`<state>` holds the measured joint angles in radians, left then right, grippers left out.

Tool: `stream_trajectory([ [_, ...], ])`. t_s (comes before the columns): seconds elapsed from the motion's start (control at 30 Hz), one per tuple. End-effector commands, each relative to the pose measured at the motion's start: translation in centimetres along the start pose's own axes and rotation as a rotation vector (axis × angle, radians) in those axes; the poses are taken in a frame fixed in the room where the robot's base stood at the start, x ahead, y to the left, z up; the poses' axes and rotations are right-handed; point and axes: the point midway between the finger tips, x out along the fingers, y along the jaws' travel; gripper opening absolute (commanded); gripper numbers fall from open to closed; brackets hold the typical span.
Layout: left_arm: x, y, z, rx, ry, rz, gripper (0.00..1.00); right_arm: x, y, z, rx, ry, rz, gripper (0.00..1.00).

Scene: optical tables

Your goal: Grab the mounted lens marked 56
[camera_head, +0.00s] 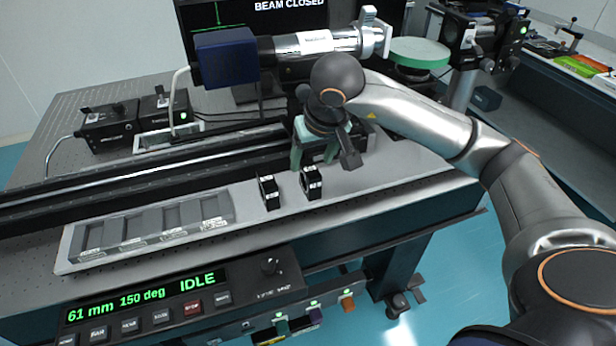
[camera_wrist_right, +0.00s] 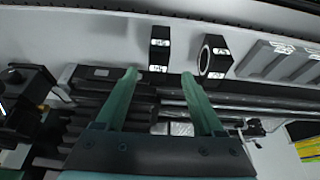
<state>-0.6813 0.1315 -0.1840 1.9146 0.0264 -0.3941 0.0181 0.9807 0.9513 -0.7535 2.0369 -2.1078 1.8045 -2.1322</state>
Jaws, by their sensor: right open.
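Two black square lens mounts with white labels stand upright on the pale tray: the left mount (camera_head: 269,192) and the right mount (camera_head: 312,183). Their numbers are too small to read surely. In the right wrist view, one mount (camera_wrist_right: 160,47) is edge-on just past the fingertips, and the other (camera_wrist_right: 214,57) shows its round opening. My right gripper (camera_head: 314,164) has pale green fingers pointing down, behind and above the right mount. In the wrist view its fingers (camera_wrist_right: 158,75) are apart with nothing held between them. My left gripper is out of view.
A slotted grey rack (camera_head: 150,231) lies left of the mounts on the tray (camera_head: 240,243). A black rail (camera_head: 130,183) runs behind it. A blue box with a silver tube (camera_head: 225,57) stands behind. The control panel (camera_head: 190,300) reads IDLE in front.

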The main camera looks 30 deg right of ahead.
Motion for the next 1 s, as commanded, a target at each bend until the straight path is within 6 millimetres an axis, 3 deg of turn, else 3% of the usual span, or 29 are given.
stream_trajectory([
  [0.63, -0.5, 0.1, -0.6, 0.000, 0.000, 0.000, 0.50, 6.8, 0.3, 1.1, 0.001, -0.003, -0.003, 0.70],
  [0.9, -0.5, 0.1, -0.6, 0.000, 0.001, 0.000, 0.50, 7.2, 0.3, 1.0, -0.001, 0.000, -0.004, 0.70],
  [1.0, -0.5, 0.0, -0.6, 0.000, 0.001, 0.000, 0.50, 7.2, 0.3, 1.0, 0.000, 0.000, -0.004, 0.61],
])
